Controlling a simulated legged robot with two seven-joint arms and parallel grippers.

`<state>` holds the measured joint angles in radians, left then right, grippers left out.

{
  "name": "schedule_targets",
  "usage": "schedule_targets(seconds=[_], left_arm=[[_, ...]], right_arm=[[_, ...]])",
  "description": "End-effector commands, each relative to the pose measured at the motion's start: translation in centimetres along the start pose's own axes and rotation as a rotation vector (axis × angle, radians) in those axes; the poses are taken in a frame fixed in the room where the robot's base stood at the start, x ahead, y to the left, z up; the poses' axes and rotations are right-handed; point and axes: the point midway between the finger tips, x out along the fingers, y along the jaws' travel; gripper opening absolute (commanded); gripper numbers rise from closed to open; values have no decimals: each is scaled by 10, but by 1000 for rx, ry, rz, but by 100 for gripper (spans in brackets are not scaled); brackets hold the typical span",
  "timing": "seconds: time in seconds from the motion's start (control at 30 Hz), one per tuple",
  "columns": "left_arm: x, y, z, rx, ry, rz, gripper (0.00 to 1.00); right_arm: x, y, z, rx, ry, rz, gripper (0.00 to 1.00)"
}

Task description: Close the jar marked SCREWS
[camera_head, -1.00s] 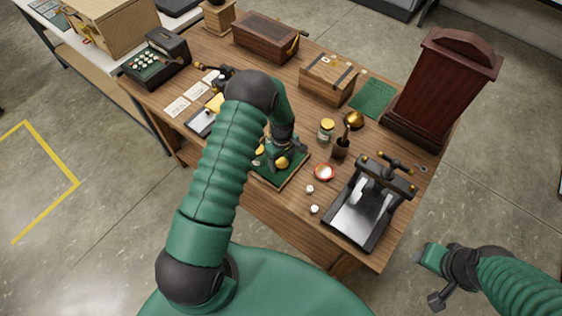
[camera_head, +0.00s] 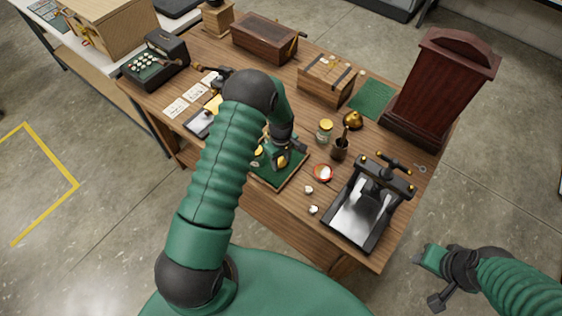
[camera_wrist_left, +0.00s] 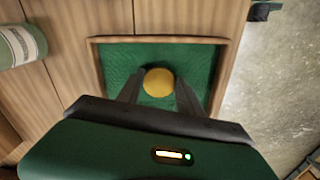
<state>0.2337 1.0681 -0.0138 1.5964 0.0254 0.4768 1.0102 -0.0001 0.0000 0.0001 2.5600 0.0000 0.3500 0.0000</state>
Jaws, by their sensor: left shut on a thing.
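My left gripper (camera_head: 280,158) is low over a green-lined wooden tray (camera_head: 296,174) near the table's front edge. In the left wrist view its fingers (camera_wrist_left: 158,90) are shut on a round gold piece (camera_wrist_left: 158,82), above the lining (camera_wrist_left: 115,60). Another gold bit (camera_head: 258,152) shows beside the gripper in the head view. A small jar with a yellow top (camera_head: 325,130) stands behind and right of the tray; its label cannot be read. A labelled jar (camera_wrist_left: 20,45) shows at the wrist view's left edge. My right gripper (camera_head: 432,262) is off the table at right, its fingers unclear.
Near the jar stand a dark cup (camera_head: 340,149) and a brass object (camera_head: 353,119). A red-rimmed round item (camera_head: 323,172) and small white pieces (camera_head: 309,189) lie right of the tray. A black press (camera_head: 367,205) and dark red cabinet (camera_head: 441,90) fill the right side.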

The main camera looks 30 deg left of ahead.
Motion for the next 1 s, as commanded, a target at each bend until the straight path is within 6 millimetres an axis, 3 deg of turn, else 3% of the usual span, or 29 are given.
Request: schedule_targets(seconds=[0.2,0.7,0.8,1.0], left_arm=[[-26,1,0,1,2,4,0],[-37,-124,26,-3,0,1,0],[-39,-141,30,-2,0,1,0],[-42,-156,34,-1,-1,0,0]], right_arm=[[14,0,3,0,0,0,46],[41,0,10,0,0,0,46],[43,0,10,0,0,0,46],[45,0,11,0,0,0,46]])
